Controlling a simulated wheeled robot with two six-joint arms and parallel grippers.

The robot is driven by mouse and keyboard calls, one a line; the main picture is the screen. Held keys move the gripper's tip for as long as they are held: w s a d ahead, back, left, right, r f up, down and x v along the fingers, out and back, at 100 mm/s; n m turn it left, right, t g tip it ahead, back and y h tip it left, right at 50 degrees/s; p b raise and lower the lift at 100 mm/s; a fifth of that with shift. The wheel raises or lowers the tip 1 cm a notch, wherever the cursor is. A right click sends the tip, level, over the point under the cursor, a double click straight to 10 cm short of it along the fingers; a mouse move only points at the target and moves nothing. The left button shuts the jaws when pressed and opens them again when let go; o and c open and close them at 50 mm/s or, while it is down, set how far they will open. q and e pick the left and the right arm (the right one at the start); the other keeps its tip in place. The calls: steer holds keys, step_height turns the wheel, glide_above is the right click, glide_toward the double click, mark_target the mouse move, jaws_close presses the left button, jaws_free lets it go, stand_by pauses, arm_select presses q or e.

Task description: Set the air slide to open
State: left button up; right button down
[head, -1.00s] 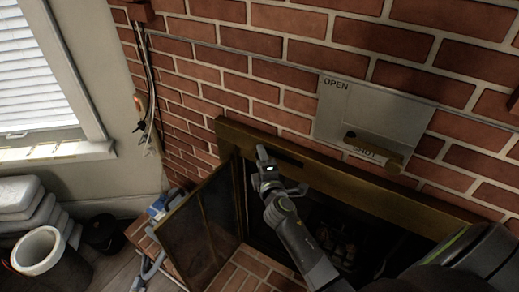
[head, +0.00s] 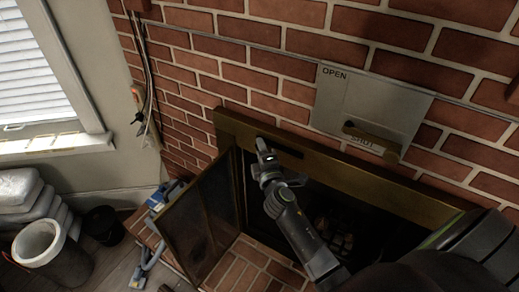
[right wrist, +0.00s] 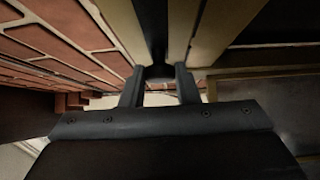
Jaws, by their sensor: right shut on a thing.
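The brass-coloured fireplace frame (head: 350,175) has a dark slot (head: 290,152) in its top bar, where the air slide seems to be. My right gripper (head: 264,150) is at the slot's left end, with its arm reaching up from the lower right. In the right wrist view, the gripper (right wrist: 160,82) is shut on a small dark piece, apparently the air slide's knob (right wrist: 159,71), at the slot (right wrist: 153,28). The fingers hide most of the knob in the head view. No marks by the slot are readable. My left gripper is not in view.
A metal plate (head: 345,98) marked OPEN and SHUT, with a brass handle (head: 368,136), is on the brick wall above the frame. A glazed fireplace door (head: 200,220) stands open at the left. Pots and sacks are on the floor at the lower left.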

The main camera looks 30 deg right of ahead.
mark_target(274, 144)
steer(key=s+d, duration=0.2)
steer(key=s, duration=0.1)
steer(key=s+d, duration=0.1)
steer(key=shift+s+f, duration=0.1)
steer(key=shift+s, duration=0.3)
steer(key=c, duration=1.3)
jaws_free()
steer(key=shift+s, duration=0.1)
steer(key=shift+o, duration=0.9)
steer(key=shift+s+d, duration=0.1)
steer(key=b+v, duration=0.1)
steer(key=v, duration=1.6)
steer(key=shift+s+b, duration=0.2)
steer(key=shift+b, duration=0.2)
